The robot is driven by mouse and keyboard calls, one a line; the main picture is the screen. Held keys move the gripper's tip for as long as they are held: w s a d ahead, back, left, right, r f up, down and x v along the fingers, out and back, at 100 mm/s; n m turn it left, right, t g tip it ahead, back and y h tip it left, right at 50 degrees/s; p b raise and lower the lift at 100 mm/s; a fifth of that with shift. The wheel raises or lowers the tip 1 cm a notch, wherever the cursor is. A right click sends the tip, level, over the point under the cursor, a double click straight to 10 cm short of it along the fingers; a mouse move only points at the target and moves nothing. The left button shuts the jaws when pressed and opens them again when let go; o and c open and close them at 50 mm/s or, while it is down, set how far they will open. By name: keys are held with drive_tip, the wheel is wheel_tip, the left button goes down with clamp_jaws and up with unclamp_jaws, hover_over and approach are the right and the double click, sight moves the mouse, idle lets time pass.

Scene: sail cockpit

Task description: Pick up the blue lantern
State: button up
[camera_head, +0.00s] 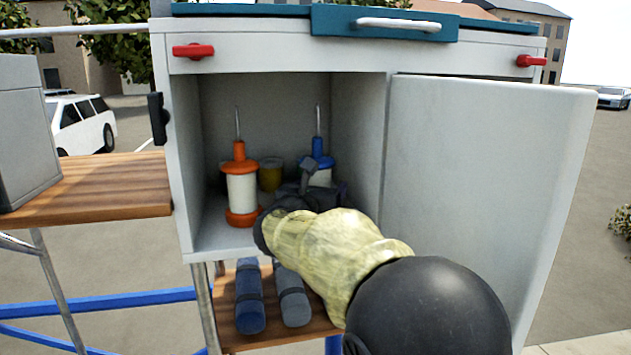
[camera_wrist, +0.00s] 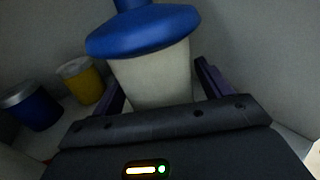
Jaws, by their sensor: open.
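The blue lantern (camera_head: 319,163) stands upright in the right part of the open cabinet, with a blue top, a pale body and a thin upright wire. In the head view my gripper (camera_head: 312,188) is in front of it and hides its lower part. In the wrist view the lantern's pale body (camera_wrist: 155,75) is between the two fingers of my open gripper (camera_wrist: 160,90). The fingers show on either side of the body, below the blue cap. I cannot tell whether either finger touches it. The lantern's base is hidden.
An orange lantern (camera_head: 240,185) stands left of the blue one. A yellow can (camera_head: 270,174) is behind, and a blue can (camera_wrist: 30,107) shows in the wrist view. The cabinet door (camera_head: 480,170) hangs open at right. Rolled bundles (camera_head: 250,297) lie on the shelf below.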

sight(319, 171)
drive_tip(key=shift+s+d, duration=0.15)
drive_tip(key=shift+s, duration=0.05)
drive_tip(key=shift+c, duration=0.4)
drive_tip(key=c, duration=1.1)
drive_tip(key=shift+r, duration=0.1)
drive_tip(key=shift+r+b, duration=0.35)
drive_tip(key=shift+r, duration=1.35)
drive_tip(key=shift+b+v, duration=3.85)
drive_tip(key=shift+v, duration=5.2)
